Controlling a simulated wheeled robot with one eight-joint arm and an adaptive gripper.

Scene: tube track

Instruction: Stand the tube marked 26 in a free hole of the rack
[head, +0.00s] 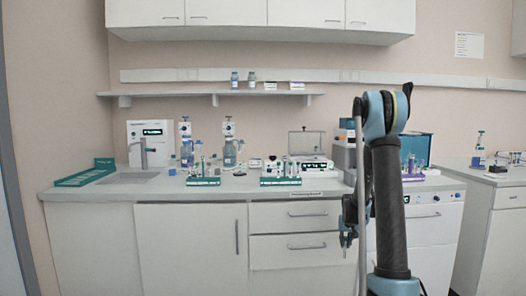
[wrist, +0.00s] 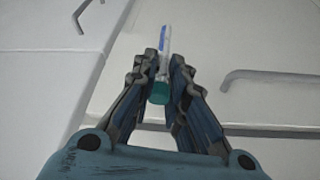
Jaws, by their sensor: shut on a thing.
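My gripper (wrist: 160,75) is shut on a tube (wrist: 164,42) with a teal-green cap (wrist: 159,93) and a white and blue label. The cap end is towards me and the tube points away from the palm. No number on it can be read. In the head view my gripper (head: 347,236) hangs in front of the drawers, below the counter top. A green rack (head: 203,182) with several tubes stands on the counter at the left. A second green rack (head: 281,182) with tubes is right of it. A purple rack (head: 412,177) is partly behind my arm. Free holes cannot be made out.
A green tray (head: 85,175) and a sink (head: 130,177) are at the counter's left end. Bottles (head: 230,152) and a grey case (head: 306,143) stand behind the racks. A shelf (head: 210,94) runs above. Drawer handles (head: 307,246) stick out near my gripper.

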